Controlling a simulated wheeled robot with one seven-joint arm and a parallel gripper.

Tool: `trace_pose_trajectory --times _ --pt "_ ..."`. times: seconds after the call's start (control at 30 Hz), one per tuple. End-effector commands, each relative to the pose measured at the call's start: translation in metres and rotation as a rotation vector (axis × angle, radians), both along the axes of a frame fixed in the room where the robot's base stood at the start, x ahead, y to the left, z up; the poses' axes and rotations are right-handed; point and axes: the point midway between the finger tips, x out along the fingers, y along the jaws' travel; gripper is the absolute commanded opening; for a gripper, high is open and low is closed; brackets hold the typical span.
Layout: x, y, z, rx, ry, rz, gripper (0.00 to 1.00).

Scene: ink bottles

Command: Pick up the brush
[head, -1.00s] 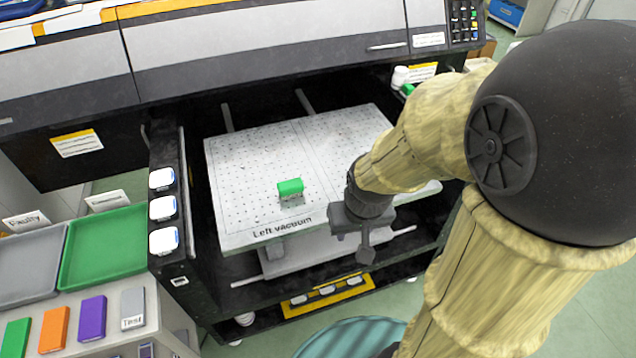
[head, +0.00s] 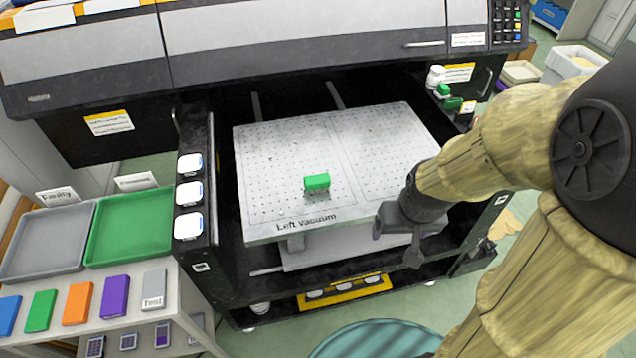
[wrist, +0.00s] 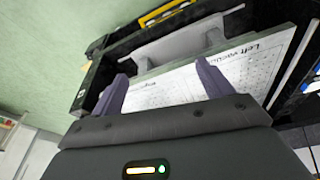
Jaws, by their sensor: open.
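The brush (head: 317,183) is a small block with a green top and a darker bristle side below. It sits on the white perforated vacuum table (head: 270,160), near its front edge, above the "Left vacuum" label. It does not show in the wrist view. My gripper (head: 396,246) is open and empty, to the right of the brush and in front of the table's front edge, well apart from it. In the wrist view, the two purple-grey fingers of my gripper (wrist: 162,76) are spread, with the table edge beyond them.
The black printer body (head: 300,45) overhangs the table's back. White-capped bottles (head: 189,194) line its left side. A green tray (head: 130,228) and a grey tray (head: 47,243) stand left, behind several coloured blocks. Green and white items (head: 445,92) sit at the back right.

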Motion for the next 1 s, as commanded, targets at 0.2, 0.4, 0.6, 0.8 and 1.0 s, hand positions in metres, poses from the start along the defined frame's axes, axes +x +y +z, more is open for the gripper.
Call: trace_pose_trajectory --times 0.2,0.4,0.6,0.8,1.0 --pt "0.029 0.014 -0.035 -0.081 -0.040 0.262 0.96" --pt "0.057 0.026 -0.076 -0.243 -0.100 0.585 0.96" --pt "0.078 0.033 -0.110 -0.470 -0.151 0.934 0.96" --pt "0.095 0.040 -0.132 -0.760 -0.194 1.311 0.96" --pt "0.111 0.055 -0.139 -1.112 -0.231 1.711 0.96"
